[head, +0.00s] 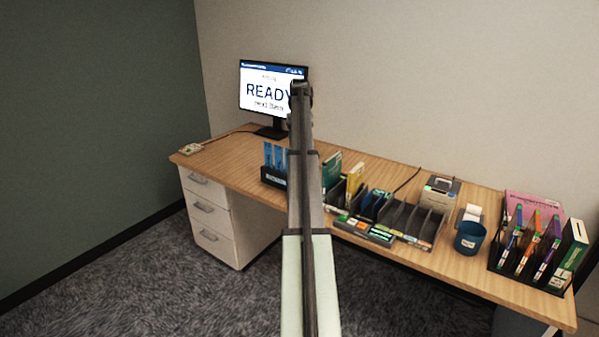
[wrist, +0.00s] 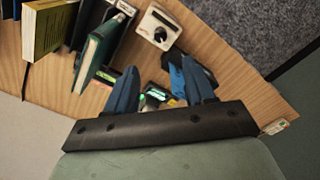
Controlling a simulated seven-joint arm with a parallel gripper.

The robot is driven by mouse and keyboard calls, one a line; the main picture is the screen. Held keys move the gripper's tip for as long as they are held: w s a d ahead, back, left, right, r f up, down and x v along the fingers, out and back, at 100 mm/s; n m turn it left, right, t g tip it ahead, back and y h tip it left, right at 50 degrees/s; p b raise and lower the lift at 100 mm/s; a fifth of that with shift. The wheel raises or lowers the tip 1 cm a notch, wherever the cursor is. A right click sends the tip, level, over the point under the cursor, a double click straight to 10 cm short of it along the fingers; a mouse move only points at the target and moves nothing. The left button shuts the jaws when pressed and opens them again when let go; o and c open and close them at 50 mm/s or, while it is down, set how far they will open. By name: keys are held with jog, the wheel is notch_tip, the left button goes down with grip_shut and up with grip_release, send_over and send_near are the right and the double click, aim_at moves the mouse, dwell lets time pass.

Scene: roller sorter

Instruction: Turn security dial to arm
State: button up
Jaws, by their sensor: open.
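The likely security dial is a black round knob (wrist: 160,35) on a small white box (wrist: 147,25), seen in the wrist view near the front edge of the desk. Its markings are too small to read. In the head view I cannot make it out; my arm covers the middle of the desk. My gripper (wrist: 160,68) is open and empty, its two dark blue fingers apart. The knob shows beyond the fingertips, roughly between them and apart from them.
The wooden desk (head: 232,158) holds a monitor (head: 273,87) reading READY.

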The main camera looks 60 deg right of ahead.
notch_tip(320, 180, down, 14)
jog(key=shift+r, duration=0.25)
dwell(0.3)
grip_shut()
dwell(0.4)
